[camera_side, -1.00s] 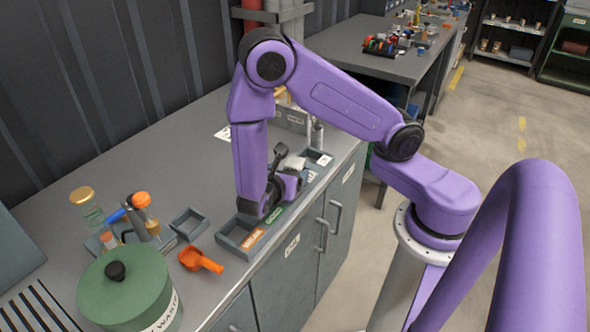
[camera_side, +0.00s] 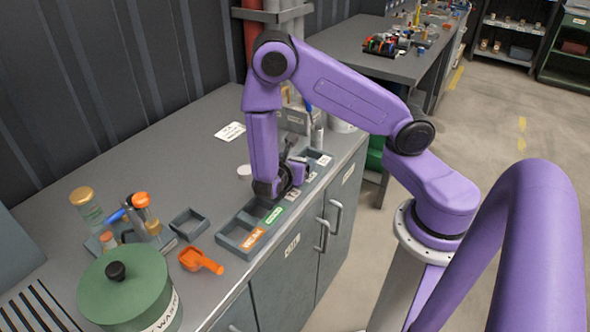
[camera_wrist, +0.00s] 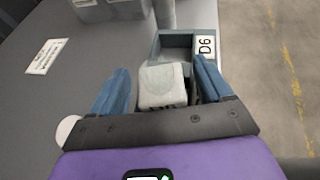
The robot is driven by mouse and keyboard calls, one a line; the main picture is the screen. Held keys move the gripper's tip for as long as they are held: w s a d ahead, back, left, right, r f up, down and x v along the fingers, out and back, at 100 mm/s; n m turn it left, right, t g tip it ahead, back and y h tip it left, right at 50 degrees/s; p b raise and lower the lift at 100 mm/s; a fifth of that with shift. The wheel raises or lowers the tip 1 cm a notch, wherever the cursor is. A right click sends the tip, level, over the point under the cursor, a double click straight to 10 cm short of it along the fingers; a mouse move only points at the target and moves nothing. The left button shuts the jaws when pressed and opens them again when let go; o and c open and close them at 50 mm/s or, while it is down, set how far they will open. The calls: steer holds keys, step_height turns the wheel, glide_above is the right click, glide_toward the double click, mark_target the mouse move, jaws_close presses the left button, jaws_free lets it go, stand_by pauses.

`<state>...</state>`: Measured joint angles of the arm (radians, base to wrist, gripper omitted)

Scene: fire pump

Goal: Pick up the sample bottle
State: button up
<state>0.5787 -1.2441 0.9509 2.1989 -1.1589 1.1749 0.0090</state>
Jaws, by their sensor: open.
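A clear bottle with a gold lid (camera_side: 86,205) stands at the left of the bench in the side view. Orange-capped containers (camera_side: 143,208) stand in a rack beside it. I cannot tell which of these is the sample bottle. My gripper (camera_side: 287,178) is far to their right, low over the labelled tray row. In the wrist view my gripper (camera_wrist: 163,88) is open, its two blue fingers apart. A pale grey block (camera_wrist: 163,86) shows between the fingers, not visibly gripped. The wrist view shows no bottle that I can make out.
The tray row (camera_side: 233,240) has orange and green labels along the bench front edge. An orange scoop (camera_side: 200,261), a small empty tray (camera_side: 189,223) and a green waste drum (camera_side: 125,290) are at the left. A tray compartment labelled D6 (camera_wrist: 205,47) lies ahead. The bench middle is clear.

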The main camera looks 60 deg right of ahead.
steer(key=c, duration=1)
steer(key=shift+c, duration=0.2)
steer(key=shift+r, duration=0.1)
